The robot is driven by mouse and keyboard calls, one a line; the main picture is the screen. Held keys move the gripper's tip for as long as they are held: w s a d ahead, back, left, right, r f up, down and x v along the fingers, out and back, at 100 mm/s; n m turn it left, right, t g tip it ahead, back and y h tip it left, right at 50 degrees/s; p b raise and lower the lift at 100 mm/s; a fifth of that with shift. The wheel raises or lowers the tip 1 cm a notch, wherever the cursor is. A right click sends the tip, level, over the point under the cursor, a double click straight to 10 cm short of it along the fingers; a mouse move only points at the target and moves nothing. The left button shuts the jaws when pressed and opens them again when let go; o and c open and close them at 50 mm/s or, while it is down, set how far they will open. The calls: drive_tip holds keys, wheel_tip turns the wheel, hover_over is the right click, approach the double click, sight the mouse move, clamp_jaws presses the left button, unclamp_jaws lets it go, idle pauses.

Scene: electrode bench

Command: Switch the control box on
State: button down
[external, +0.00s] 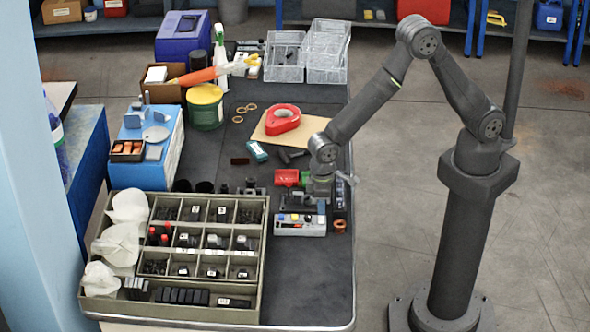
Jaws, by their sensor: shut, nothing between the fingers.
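A small light-grey box with coloured parts on top (300,229), which looks like the control box, sits on the dark bench top near its right edge. Black, yellow, blue and red bits show along its upper face; its switch is too small to make out. My gripper (319,200) points down just behind the box's right end, over a cluster of dark parts. It is shut and holds nothing. I cannot tell whether its tips touch anything.
A sectioned tray (258,272) of small parts fills the front left. A red tape roll (283,119) lies on cardboard (262,137) behind my gripper. A red-and-green part (287,178) and a copper ring (340,226) are close by. The front right bench top is clear.

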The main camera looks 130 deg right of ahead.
wheel_tip(320, 180, up, 6)
drive_tip(key=shift+f, duration=0.2)
idle(0.4)
drive_tip(key=shift+f, duration=0.1)
wheel_tip(320, 180, down, 7)
idle(0.6)
drive_tip(key=s+a+r, duration=0.1)
drive_tip(key=a+r, duration=0.1)
drive_tip(key=r, duration=0.8)
drive_tip(key=s+a+r, duration=0.2)
drive_tip(key=a+r, duration=0.1)
drive_tip(key=r, duration=0.8)
idle(0.4)
